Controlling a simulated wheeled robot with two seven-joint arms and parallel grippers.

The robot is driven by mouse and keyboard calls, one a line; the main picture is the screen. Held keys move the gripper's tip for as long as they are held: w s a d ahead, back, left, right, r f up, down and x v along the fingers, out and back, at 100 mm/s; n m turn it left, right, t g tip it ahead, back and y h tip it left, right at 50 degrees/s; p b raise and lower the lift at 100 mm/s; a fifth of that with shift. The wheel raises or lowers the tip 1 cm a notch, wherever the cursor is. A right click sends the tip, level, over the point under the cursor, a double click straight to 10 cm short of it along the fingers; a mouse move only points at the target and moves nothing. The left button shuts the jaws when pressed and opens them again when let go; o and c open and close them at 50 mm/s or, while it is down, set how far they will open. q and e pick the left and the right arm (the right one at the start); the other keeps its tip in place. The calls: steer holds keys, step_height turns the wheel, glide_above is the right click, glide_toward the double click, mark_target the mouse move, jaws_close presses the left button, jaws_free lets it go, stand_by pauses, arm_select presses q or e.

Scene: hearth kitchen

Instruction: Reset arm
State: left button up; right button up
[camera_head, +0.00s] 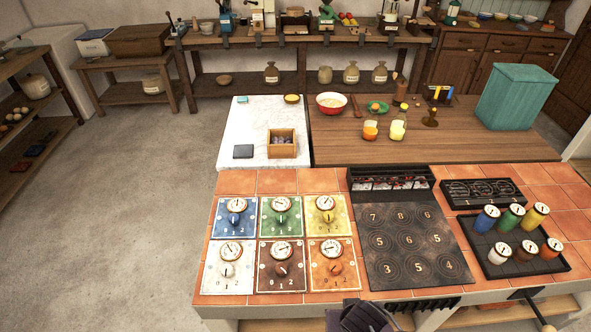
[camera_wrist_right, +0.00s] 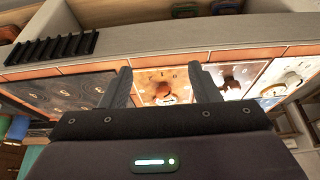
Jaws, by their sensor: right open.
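My right gripper (camera_wrist_right: 163,86) is open and empty in the right wrist view, its two dark fingers apart with nothing between them. Beyond the fingers shows the orange dial panel (camera_wrist_right: 182,77) on the tiled counter. In the head view part of my right gripper (camera_head: 362,317) shows at the bottom edge, by the counter's front edge, below the stove plate (camera_head: 400,213); its fingertips are hard to make out there. My left gripper is out of view.
Several dial panels (camera_head: 236,218) lie left of the stove plate. A black tray (camera_head: 488,257) with several coloured jars is at right. Behind are a white slab (camera_head: 258,115) with a wooden box (camera_head: 282,144), and a wooden counter (camera_head: 330,145) with bowls, jars and a teal bin (camera_head: 516,97).

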steer(key=s+d+f+g+b, duration=0.1)
steer(key=s+d+f+b, duration=0.15)
steer(key=f, duration=0.75)
steer(key=s+d+f+n+b, duration=0.15)
steer(key=d+f, duration=0.25)
steer(key=f, duration=0.6)
steer(key=s+d+f+g+b, duration=0.1)
steer(key=s+d+f+b, duration=0.2)
steer(key=f, duration=0.7)
arm_select(q)
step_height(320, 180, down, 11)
steer(key=b, duration=0.4)
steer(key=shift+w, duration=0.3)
arm_select(e)
steer(key=s+f, duration=0.7)
steer(key=s, duration=0.3)
steer(key=s+d+f+g, duration=0.1)
steer(key=s+f, duration=0.7)
steer(key=s, duration=0.2)
steer(key=shift+d+f+n, duration=0.15)
steer(key=shift+d+n, duration=0.15)
steer(key=shift+n, duration=0.05)
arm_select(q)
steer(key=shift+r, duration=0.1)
arm_select(e)
steer(key=shift+s, duration=0.1)
